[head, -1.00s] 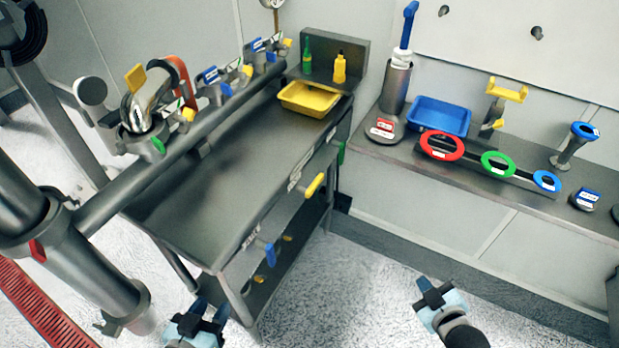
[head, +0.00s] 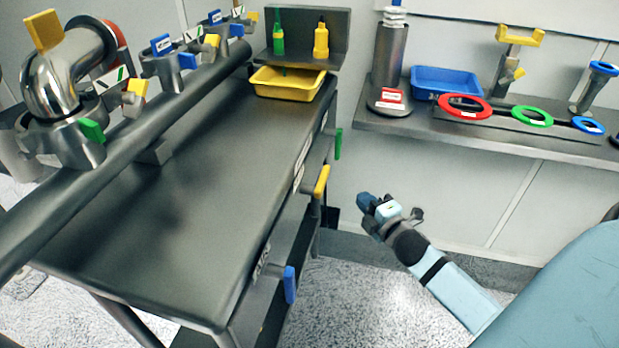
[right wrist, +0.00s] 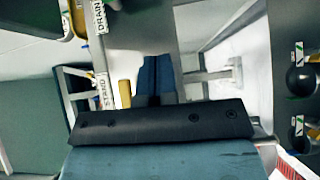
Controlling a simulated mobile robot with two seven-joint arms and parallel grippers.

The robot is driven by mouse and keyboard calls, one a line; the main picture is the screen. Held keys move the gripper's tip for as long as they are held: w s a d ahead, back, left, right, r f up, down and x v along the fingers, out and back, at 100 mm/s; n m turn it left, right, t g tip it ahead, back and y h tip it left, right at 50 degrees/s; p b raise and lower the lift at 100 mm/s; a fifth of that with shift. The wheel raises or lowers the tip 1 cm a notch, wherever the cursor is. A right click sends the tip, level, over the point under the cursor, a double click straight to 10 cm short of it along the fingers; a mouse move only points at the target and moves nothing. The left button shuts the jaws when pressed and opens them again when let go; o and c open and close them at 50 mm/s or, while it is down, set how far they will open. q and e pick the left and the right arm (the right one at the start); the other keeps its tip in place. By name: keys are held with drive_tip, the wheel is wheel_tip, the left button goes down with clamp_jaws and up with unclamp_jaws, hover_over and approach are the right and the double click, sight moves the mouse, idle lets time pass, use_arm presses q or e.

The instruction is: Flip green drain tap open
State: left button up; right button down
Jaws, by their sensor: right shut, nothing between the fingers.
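A green tap handle (head: 338,143) hangs upright at the far end of the bench's right side. A yellow handle (head: 322,181) and a blue handle (head: 290,284) sit nearer along the same side. My right gripper (head: 366,203) is shut and empty, below and slightly right of the green handle, apart from it. In the right wrist view its blue fingers (right wrist: 157,75) are together. A white label reading DRAIN (right wrist: 99,16) and one reading STAND (right wrist: 104,90) show to their left, with a yellow part (right wrist: 125,93) close by. My left gripper is out of view.
The dark bench (head: 180,190) carries a yellow tray (head: 285,92). A pipe with several valves runs along its left. A wall shelf (head: 440,125) with a blue tray (head: 445,80) and coloured rings is behind my right gripper. Floor between is open.

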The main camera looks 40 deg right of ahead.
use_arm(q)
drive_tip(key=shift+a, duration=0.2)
use_arm(e)
drive_tip(key=shift+w, duration=0.4)
use_arm(q)
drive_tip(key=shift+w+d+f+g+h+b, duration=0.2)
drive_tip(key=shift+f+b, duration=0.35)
drive_tip(key=shift+b, duration=0.5)
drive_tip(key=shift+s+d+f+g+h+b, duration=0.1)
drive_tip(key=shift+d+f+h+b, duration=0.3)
drive_tip(key=shift+b, duration=0.6)
use_arm(e)
drive_tip(key=w+d, duration=0.4)
drive_tip(key=w, duration=0.8)
drive_tip(key=shift+w, duration=0.3)
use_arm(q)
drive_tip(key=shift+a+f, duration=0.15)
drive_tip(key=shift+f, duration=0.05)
use_arm(e)
drive_tip(key=shift+f, duration=0.1)
